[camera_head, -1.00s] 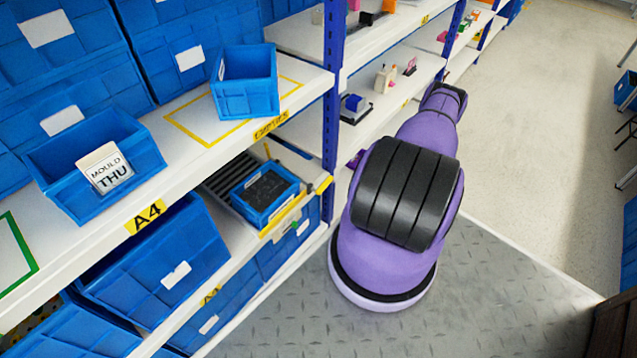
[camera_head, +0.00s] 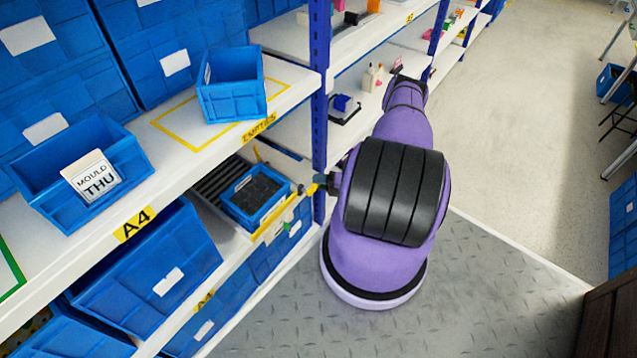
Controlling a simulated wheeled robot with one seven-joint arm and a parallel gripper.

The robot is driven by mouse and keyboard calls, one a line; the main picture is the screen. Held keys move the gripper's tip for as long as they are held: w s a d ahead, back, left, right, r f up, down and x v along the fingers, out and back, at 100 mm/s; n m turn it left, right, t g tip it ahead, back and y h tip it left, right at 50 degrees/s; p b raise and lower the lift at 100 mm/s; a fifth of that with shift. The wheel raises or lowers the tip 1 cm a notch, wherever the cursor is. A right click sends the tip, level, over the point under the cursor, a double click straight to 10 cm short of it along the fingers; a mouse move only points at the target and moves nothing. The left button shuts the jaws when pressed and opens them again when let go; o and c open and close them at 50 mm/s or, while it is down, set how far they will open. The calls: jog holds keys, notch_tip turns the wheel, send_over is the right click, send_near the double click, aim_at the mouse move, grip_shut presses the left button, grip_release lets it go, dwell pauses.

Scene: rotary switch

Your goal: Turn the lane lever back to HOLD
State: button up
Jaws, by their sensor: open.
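The lane on the lower shelf holds a blue bin (camera_head: 254,197) with dark contents, behind a yellow front bar (camera_head: 275,225). A small yellow piece, which looks like the lane lever (camera_head: 309,190), sticks out at the bar's right end, by the blue rack post. My gripper (camera_head: 324,182) shows as a small dark shape just right of this piece, partly hidden by my purple arm. It is open. I cannot tell whether its fingers are around the lever or only beside it. The lever's HOLD marking is not readable.
A blue rack post (camera_head: 319,100) stands close to my gripper. An empty blue bin (camera_head: 231,85) sits on the shelf above, and a bin with a MOULD THU card (camera_head: 92,177) is at left. The floor at right (camera_head: 510,150) is clear.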

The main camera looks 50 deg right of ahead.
grip_shut()
